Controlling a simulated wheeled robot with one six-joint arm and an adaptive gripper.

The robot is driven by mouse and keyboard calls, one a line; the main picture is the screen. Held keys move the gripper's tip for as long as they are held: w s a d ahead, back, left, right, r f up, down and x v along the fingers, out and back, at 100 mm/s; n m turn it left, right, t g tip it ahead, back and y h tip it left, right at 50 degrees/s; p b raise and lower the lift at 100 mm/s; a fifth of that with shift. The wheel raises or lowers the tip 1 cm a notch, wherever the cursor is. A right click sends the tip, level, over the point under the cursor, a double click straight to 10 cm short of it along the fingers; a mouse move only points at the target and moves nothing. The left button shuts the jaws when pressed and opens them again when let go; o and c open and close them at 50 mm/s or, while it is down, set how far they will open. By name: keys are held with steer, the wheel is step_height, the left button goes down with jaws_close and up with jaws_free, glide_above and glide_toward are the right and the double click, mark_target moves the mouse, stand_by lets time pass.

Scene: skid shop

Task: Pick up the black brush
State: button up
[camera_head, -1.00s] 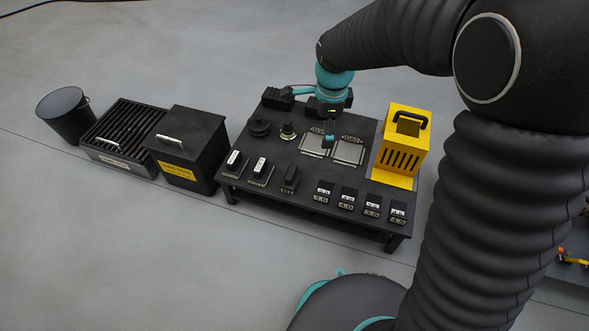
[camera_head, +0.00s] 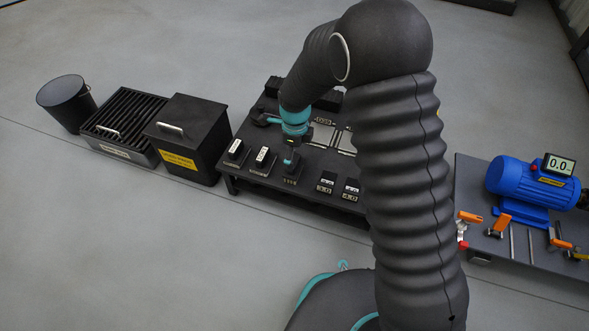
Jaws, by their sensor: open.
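The black table (camera_head: 318,186) carries a row of small items along its front edge. My gripper (camera_head: 291,164) points down over the third front item from the left. That item is a dark block that looks like the black brush (camera_head: 293,171), and my gripper mostly hides it. My gripper is open. I cannot tell whether its fingers are around the block or only above it. Two blocks with white tops, the first (camera_head: 236,148) and the second (camera_head: 263,156), stand to its left.
Small labelled blocks (camera_head: 327,182) stand just right of my gripper. A black lidded box (camera_head: 206,120), a grated box (camera_head: 105,139) and a bucket (camera_head: 66,103) stand left of the table. A blue motor (camera_head: 533,185) sits on a bench at right. My arm hides the table's right side.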

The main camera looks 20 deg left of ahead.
steer(key=shift+s+a+f+b, duration=0.1)
steer(key=shift+f+b, duration=0.15)
steer(key=shift+f, duration=1.25)
steer(key=shift+a+f+b, duration=0.1)
steer(key=shift+f+b, duration=0.15)
steer(key=shift+f, duration=1.25)
steer(key=c, duration=0.9)
